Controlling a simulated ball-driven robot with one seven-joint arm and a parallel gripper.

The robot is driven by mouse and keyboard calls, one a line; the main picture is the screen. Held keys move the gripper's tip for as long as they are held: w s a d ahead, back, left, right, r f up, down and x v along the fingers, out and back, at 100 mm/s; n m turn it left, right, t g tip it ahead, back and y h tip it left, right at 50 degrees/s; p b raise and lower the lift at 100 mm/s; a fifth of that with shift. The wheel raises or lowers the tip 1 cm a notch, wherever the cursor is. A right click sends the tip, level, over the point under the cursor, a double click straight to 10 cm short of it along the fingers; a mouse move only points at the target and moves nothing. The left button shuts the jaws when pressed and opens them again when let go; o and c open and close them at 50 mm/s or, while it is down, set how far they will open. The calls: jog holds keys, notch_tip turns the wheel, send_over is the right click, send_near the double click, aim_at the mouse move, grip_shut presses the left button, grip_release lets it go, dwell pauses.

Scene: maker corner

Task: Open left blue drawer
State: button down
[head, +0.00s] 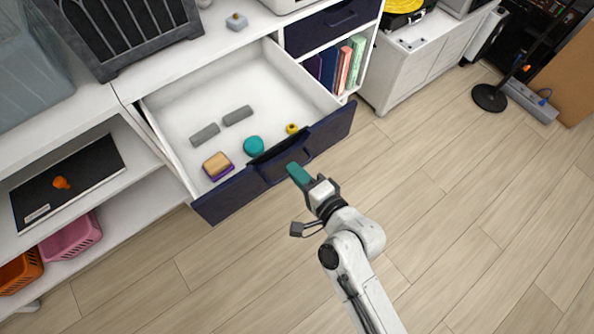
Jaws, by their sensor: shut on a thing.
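The left blue drawer (224,201) is pulled well out of the white cabinet, with its navy front tilted across the view and its white inside showing. Its dark handle (281,166) is on the middle of the front. My gripper (297,172), with teal fingers, is at the handle's right part and is shut on it. The fingertips are partly hidden against the handle. In the drawer lie two grey bars, a teal round thing (253,145), a small yellow ring (292,128) and a tan and purple block (217,165).
Another navy drawer (310,36) is shut at the upper right, above a shelf of books (343,68). Left shelves hold a dark board (85,178) and pink (72,236) and orange baskets. A lamp base (490,97) stands far right. The wood floor right of my arm is clear.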

jog(key=c, duration=1.2)
grip_release()
jog(key=v, duration=1)
jog(key=shift+s+d+b, duration=0.2)
jog(key=shift+s+b, duration=0.15)
jog(key=shift+b, duration=0.05)
jog(key=shift+r, duration=0.1)
jog(key=s+d+n+g+h+p, duration=0.3)
jog(key=s+d+n+g+h, duration=0.1)
jog(key=d, duration=0.5)
jog(key=s+d+n+g+h+p, duration=0.2)
jog(key=s+d+n+g+h, duration=0.3)
jog(key=s+d+g, duration=0.3)
jog(key=s+d+n, duration=0.1)
jog(key=s+d, duration=0.1)
jog(key=s, duration=0.1)
jog(key=shift+d+r+n+p, duration=0.25)
jog(key=shift+d+n+p, duration=0.05)
jog(key=shift+n+p, duration=0.1)
